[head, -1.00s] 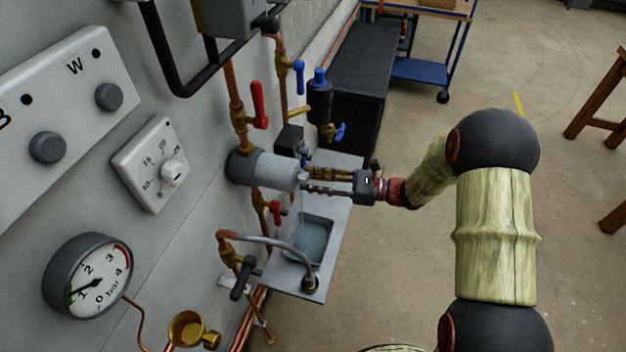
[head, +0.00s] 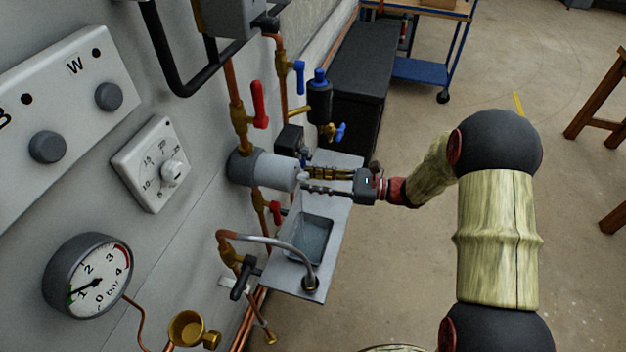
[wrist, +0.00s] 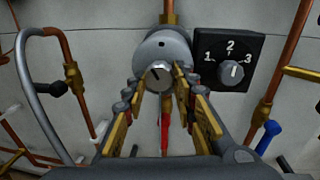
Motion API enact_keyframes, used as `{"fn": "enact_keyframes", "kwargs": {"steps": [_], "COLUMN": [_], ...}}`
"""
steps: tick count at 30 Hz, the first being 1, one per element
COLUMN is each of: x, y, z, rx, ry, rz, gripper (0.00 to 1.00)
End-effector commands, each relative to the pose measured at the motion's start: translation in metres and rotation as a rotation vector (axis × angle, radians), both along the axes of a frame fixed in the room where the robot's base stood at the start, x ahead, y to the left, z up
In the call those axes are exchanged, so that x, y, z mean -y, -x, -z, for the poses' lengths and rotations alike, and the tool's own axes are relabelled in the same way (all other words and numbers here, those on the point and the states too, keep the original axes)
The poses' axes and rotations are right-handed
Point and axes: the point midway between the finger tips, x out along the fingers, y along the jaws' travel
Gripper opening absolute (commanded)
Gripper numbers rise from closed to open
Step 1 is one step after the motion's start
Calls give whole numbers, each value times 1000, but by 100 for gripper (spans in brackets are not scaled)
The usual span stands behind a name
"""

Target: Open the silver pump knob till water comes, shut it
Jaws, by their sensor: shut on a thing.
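The pump is a grey cylinder (head: 272,171) on the wall panel. In the wrist view the silver knob (wrist: 158,76) sits at the centre of the pump's face (wrist: 163,48), with a dark slot mark on it. My gripper (head: 305,182) reaches the pump from the right. In the wrist view my gripper (wrist: 160,83) has one finger on each side of the knob and is shut on it. The head view hides most of the knob behind the fingers.
A black selector dial (wrist: 231,68) is right of the pump. A red-handled valve (head: 259,104) stands above it and a tray with a basin (head: 313,238) below. A bent spout pipe (head: 270,241) crosses the tray. The floor at right is clear near my arm.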

Motion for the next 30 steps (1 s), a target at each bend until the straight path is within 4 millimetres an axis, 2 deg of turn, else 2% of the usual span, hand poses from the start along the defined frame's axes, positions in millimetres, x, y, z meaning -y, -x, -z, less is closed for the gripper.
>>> {"fn": "enact_keyframes", "kwargs": {"steps": [30], "x": [0], "y": [0], "z": [-1], "rx": [841], "ry": [307], "rz": [2], "gripper": [2]}}
